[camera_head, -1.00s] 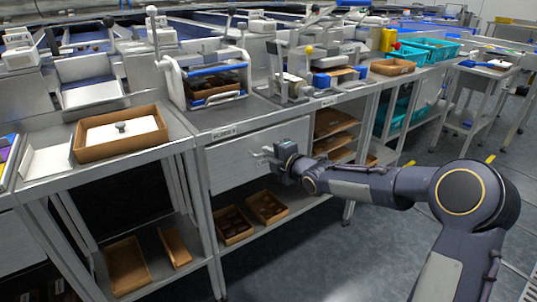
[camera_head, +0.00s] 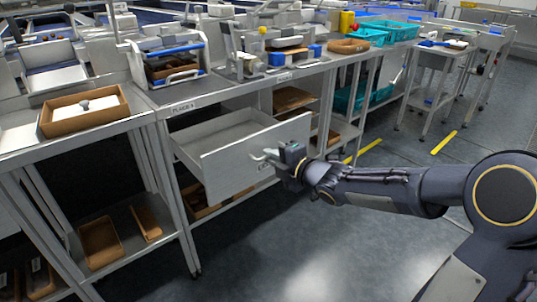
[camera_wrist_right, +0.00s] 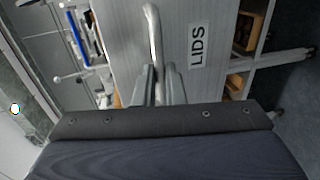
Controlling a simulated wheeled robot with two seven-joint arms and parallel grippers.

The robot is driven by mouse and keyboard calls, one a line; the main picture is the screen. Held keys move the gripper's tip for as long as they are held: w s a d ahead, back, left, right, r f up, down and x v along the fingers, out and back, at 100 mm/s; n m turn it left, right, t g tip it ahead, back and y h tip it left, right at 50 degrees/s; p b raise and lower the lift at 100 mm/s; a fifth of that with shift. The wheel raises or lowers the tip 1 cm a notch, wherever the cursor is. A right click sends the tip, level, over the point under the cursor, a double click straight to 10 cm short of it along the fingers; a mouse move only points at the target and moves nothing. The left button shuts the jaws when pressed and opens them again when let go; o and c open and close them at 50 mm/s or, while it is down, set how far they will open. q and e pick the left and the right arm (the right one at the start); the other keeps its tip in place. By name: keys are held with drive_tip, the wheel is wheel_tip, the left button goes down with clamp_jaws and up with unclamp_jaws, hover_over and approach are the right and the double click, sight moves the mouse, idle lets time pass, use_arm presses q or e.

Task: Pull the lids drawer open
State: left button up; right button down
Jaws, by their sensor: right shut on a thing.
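The lids drawer (camera_head: 225,172) is a grey drawer under the counter. In the head view it stands well out from its frame, and its inside looks empty. Its front also shows in the right wrist view (camera_wrist_right: 185,20), with a "LIDS" label (camera_wrist_right: 197,45). My right gripper (camera_head: 272,158) is shut on the drawer's handle (camera_wrist_right: 153,35), a pale bar on the front. The gripper's fingers (camera_wrist_right: 160,85) close around the bar in the right wrist view. My left gripper is not in view.
A brown tray with a white lid (camera_head: 85,112) sits on the left counter. Brown trays (camera_head: 100,243) lie on the lower left shelf. A wheeled table (camera_head: 440,60) stands at the back right. The floor (camera_head: 330,240) in front of the drawer is clear apart from my arm.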

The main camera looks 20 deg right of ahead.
drive_tip(key=shift+s+d, duration=0.1)
drive_tip(key=shift+s, duration=0.05)
drive_tip(key=c, duration=1.5)
unclamp_jaws()
drive_tip(key=p+v, duration=0.2)
drive_tip(key=v, duration=0.5)
drive_tip(key=shift+s+p, duration=0.3)
drive_tip(key=shift+s, duration=0.05)
drive_tip(key=shift+d, duration=0.1)
